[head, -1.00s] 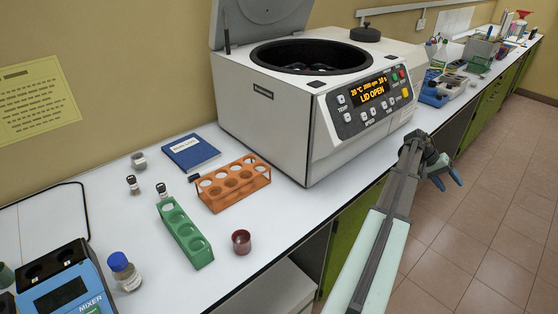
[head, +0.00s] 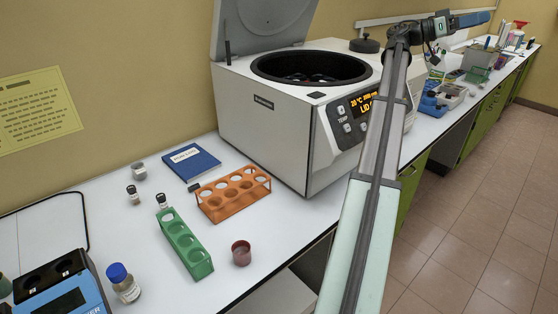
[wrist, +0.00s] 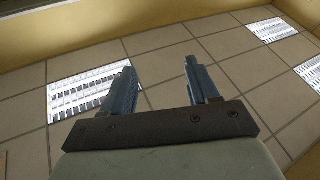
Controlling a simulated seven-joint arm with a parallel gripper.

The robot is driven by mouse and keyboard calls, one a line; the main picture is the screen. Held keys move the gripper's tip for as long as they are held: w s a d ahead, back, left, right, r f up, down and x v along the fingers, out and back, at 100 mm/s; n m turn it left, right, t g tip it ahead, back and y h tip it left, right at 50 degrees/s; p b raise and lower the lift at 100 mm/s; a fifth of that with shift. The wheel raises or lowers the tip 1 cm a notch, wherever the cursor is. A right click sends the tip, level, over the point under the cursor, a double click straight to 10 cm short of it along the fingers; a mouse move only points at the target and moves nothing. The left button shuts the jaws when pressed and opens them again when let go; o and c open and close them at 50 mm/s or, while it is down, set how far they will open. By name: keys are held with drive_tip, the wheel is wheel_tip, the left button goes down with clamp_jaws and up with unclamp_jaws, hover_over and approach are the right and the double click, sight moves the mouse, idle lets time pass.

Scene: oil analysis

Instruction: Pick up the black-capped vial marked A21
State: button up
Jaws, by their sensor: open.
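Two small black-capped vials stand at the left of the bench in the head view. One vial (head: 134,195) stands alone on the white top; the other vial (head: 162,202) is by the far end of the green rack (head: 190,246). Their markings are too small to read, so I cannot tell which is A21. My gripper (head: 478,18) is raised high at the upper right, far from both vials. In the wrist view my gripper (wrist: 160,80) has its two fingers apart with nothing between them, facing the ceiling.
A centrifuge (head: 268,135) with its lid open stands behind my arm. An orange rack (head: 235,195), a blue book (head: 191,161), a brown cup (head: 241,253), a blue-capped bottle (head: 124,284) and a mixer (head: 60,290) share the bench. The bench front near the brown cup is clear.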

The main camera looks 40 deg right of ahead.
drive_tip(key=w+a+f+m+t+h, duration=0.1)
drive_tip(key=w+a+t+h, duration=0.15)
drive_tip(key=w+a, duration=0.65)
drive_tip(key=w+a+f+t+h, duration=0.1)
drive_tip(key=w+a+t, duration=0.3)
drive_tip(key=w, duration=1)
drive_tip(key=w+a+f+m+t+h, duration=0.15)
drive_tip(key=w+a+t, duration=0.35)
drive_tip(key=w, duration=0.7)
drive_tip(key=w+a+f+t, duration=0.2)
drive_tip(key=w+a+t, duration=0.1)
drive_tip(key=w+a, duration=0.55)
drive_tip(key=w+a+f+t, duration=0.15)
drive_tip(key=w+a, duration=0.35)
drive_tip(key=a, duration=0.7)
drive_tip(key=w+a+f+t, duration=0.1)
drive_tip(key=w+a+t, duration=0.2)
drive_tip(key=w+a, duration=0.55)
drive_tip(key=n+t+y, duration=0.1)
drive_tip(key=n+y, duration=1.3)
hover_over(134, 196)
drive_tip(key=w, duration=0.2)
wheel_tip(134, 196, down, 37)
drive_tip(key=shift+s+f, duration=0.1)
drive_tip(key=shift+s, duration=0.05)
drive_tip(key=shift+s+f, duration=0.15)
drive_tip(key=shift+f, duration=2.85)
